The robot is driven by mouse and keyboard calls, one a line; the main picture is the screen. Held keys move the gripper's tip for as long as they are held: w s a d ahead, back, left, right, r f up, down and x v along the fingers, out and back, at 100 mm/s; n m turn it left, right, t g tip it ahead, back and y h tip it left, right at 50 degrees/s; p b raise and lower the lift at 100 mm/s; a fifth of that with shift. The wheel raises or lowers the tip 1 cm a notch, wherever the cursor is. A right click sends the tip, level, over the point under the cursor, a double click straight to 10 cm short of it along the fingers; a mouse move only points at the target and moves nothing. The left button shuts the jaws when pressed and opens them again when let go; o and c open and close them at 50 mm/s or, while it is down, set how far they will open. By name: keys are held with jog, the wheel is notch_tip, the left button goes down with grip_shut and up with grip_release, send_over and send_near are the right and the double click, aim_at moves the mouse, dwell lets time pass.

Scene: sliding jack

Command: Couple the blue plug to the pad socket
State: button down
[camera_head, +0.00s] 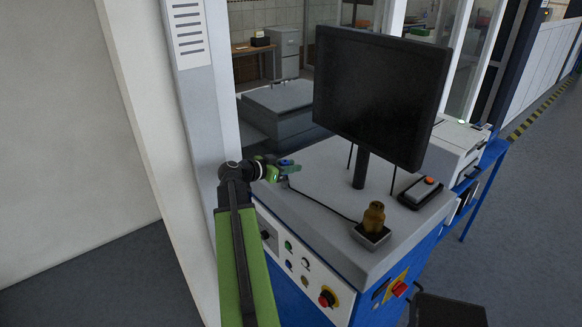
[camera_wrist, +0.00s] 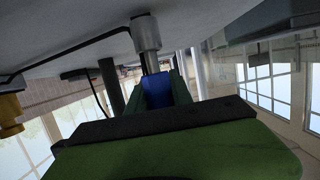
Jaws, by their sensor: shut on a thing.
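My gripper (camera_head: 284,170) is at the left end of the white console top and is shut on the blue plug (camera_head: 287,162). In the wrist view, the blue plug (camera_wrist: 157,92) sits between the green fingers, with a grey metal cylinder (camera_wrist: 146,34) just beyond it. Whether the cylinder is part of the plug, I cannot tell. A thin black cable runs from near the gripper across the top to a small grey pad with a brass fitting (camera_head: 373,216), which looks like the pad socket. The brass fitting also shows at the left edge of the wrist view (camera_wrist: 9,112). The plug and the fitting are well apart.
A white pillar (camera_head: 205,100) stands close left of my arm. The top between gripper and pad is mostly clear.

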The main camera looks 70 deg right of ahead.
jog(key=shift+f+b, duration=1)
jog(key=shift+f, duration=0.15)
jog(key=c, duration=1.1)
grip_release()
jog(key=shift+o, duration=0.2)
jog(key=p+v, duration=0.5)
jog(key=v, duration=1.2)
jog(key=shift+a, duration=0.2)
jog(key=shift+w, duration=0.1)
